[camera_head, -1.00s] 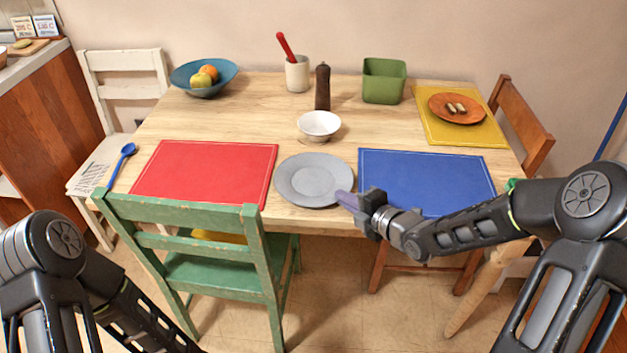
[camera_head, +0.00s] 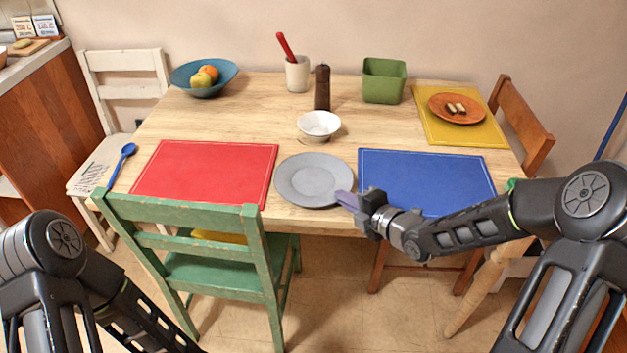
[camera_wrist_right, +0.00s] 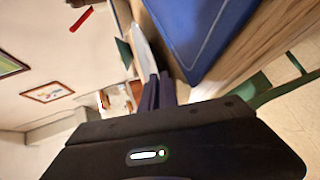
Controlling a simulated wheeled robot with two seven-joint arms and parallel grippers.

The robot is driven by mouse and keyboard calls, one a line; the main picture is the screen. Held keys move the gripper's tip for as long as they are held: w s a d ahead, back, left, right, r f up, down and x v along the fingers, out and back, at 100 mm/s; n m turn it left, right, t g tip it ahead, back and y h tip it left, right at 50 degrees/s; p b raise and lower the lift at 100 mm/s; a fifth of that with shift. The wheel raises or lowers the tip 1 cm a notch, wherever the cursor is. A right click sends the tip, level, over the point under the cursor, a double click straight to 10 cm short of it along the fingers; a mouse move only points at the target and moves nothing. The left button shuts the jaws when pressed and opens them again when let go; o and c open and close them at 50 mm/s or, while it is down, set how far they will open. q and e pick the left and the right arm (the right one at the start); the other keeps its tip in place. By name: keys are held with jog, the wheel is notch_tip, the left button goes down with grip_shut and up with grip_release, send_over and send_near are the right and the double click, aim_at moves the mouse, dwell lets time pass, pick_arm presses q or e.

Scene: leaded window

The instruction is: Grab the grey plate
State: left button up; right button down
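The grey plate (camera_head: 312,180) lies at the front edge of the wooden table, between the red and blue placemats. My right gripper (camera_head: 346,199) is at the plate's right front rim. In the right wrist view, the plate (camera_wrist_right: 142,42) shows nearly edge-on, its rim running down to the two purple-grey fingers (camera_wrist_right: 158,90). The fingers are close together with the rim between them. The plate shows no clear lift from the table. My left arm comes in at the lower left of the head view, but its gripper is out of view.
A white bowl (camera_head: 319,125) stands just behind the plate. The red placemat (camera_head: 205,173) lies to its left, the blue placemat (camera_head: 425,180) to its right. A green chair (camera_head: 215,265) stands at the table's front left. A pepper mill (camera_head: 322,88) stands farther back.

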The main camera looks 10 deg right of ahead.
dwell(0.4)
notch_tip(320, 180, up, 10)
jog(key=p, duration=0.1)
dwell(0.4)
dwell(0.5)
